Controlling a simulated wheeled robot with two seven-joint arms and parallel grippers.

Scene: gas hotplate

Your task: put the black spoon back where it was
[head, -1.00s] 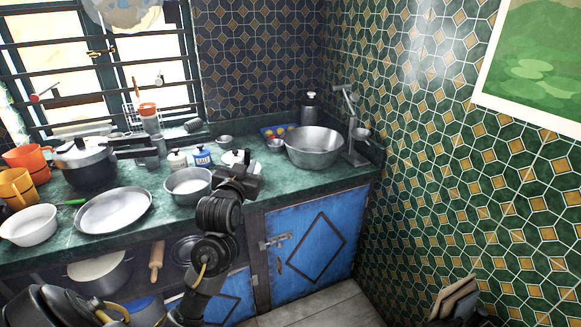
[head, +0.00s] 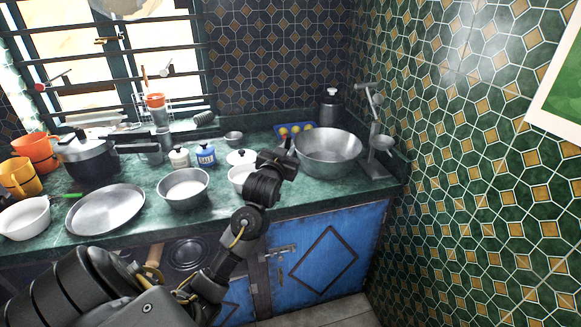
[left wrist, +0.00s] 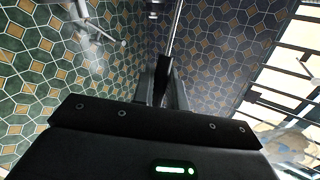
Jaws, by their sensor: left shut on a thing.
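My left gripper (head: 277,160) is raised over the counter's front part, in front of the large metal bowl and beside a white lidded pot. In the left wrist view the gripper (left wrist: 162,88) is shut on a thin utensil with a black handle (left wrist: 161,74) and a shiny metal shaft (left wrist: 175,32). I take this to be the black spoon; its far end runs out of the picture. In the head view the gripper hides most of it. My right gripper is not in view.
A large metal bowl (head: 328,150) and a scale (head: 378,150) stand at right. A small pot (head: 183,187), a wide pan (head: 105,210) and a pressure cooker (head: 88,160) stand left. A wire rack (head: 182,107) is by the barred window. The counter (head: 215,215) has narrow clear strips.

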